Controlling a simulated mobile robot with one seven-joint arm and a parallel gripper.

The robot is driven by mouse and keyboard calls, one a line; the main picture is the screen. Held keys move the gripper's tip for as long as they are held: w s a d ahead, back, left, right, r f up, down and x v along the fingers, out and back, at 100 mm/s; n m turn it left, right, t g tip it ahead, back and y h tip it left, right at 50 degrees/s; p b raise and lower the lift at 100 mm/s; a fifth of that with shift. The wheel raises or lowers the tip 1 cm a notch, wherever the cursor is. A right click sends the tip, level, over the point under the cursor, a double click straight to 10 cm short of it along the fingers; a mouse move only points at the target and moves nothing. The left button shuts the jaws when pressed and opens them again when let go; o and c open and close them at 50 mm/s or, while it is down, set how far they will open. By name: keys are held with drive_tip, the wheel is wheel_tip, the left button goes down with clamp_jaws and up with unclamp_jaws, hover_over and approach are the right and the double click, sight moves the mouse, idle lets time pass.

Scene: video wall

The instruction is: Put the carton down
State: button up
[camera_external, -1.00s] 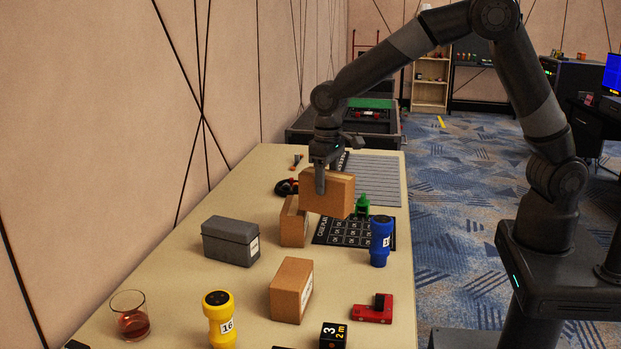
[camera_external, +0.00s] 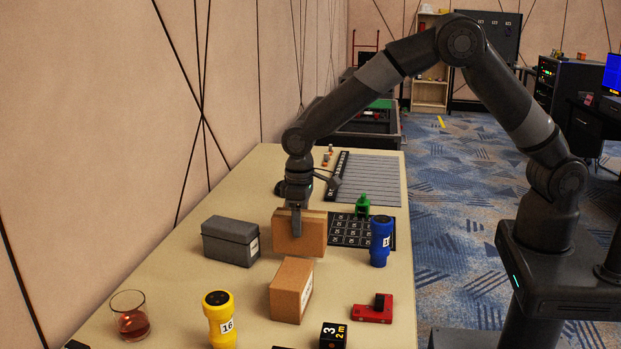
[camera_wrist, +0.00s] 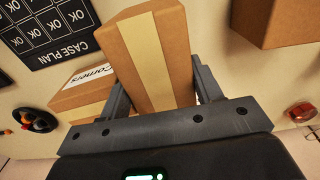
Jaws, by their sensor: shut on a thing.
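My gripper (camera_external: 297,228) is shut on a brown carton (camera_external: 315,235), low over the table (camera_external: 210,295). In the wrist view this held carton (camera_wrist: 155,55) is between the fingers, with a pale tape strip along it. I cannot tell whether its underside touches the table. A second carton, labelled "Corners" (camera_wrist: 85,92), lies beside the held one in the wrist view; in the external view it is mostly hidden behind the held one. A third carton (camera_external: 291,290) stands nearer the camera and also shows in the wrist view (camera_wrist: 285,22).
A grey box (camera_external: 230,241) is close on the left. The black case plan sheet (camera_external: 352,230), a blue cylinder (camera_external: 381,242) and a green bottle (camera_external: 362,206) are to the right. A glass (camera_external: 130,316), yellow cylinder (camera_external: 219,318), red object (camera_external: 373,309) and black cube (camera_external: 333,336) are in front.

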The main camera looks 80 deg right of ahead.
drive_tip(key=shift+f, duration=1.6)
drive_tip(key=shift+f, duration=0.1)
drive_tip(key=o, duration=1.1)
drive_tip(key=shift+f, duration=0.1)
